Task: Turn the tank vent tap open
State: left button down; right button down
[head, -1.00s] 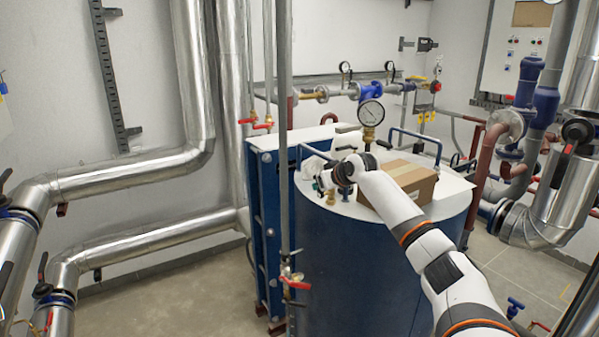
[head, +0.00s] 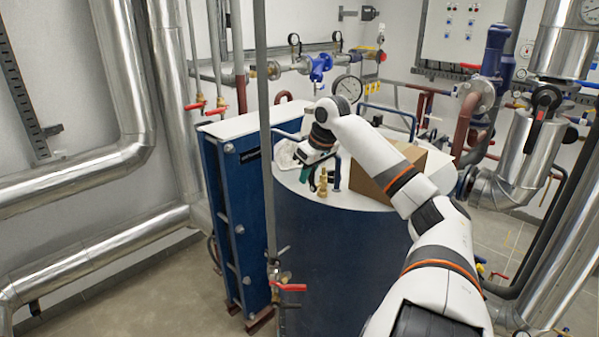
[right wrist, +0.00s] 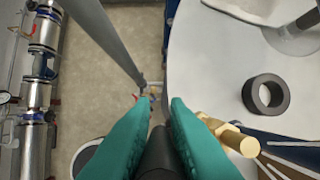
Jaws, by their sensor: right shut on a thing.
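The blue tank (head: 330,260) has a white top (head: 385,215), with small brass fittings (head: 322,184) near its front left edge. My right gripper (head: 306,174), with green fingers, is low beside these fittings. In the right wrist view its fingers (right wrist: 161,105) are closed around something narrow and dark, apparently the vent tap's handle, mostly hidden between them. A brass tap body (right wrist: 235,140) sticks out to the right of the right finger. The tap's exact angle cannot be told. My left gripper is not in view.
A cardboard box (head: 405,165) stands on the tank top close beside my right forearm. A dial gauge (head: 349,88) rises behind. A thin grey upright pipe (head: 264,120) with a red-handled valve (head: 289,288) stands in front of the blue plate exchanger (head: 240,210).

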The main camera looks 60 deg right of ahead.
dwell(0.3)
jog(key=c, duration=1.5)
grip_release()
jog(key=shift+w+f, duration=0.1)
jog(key=shift+o, duration=0.5)
jog(key=shift+w, duration=0.1)
jog(key=b+v, duration=0.2)
jog(key=v, duration=1)
jog(key=shift+b, duration=0.4)
jog(key=shift+f, duration=0.1)
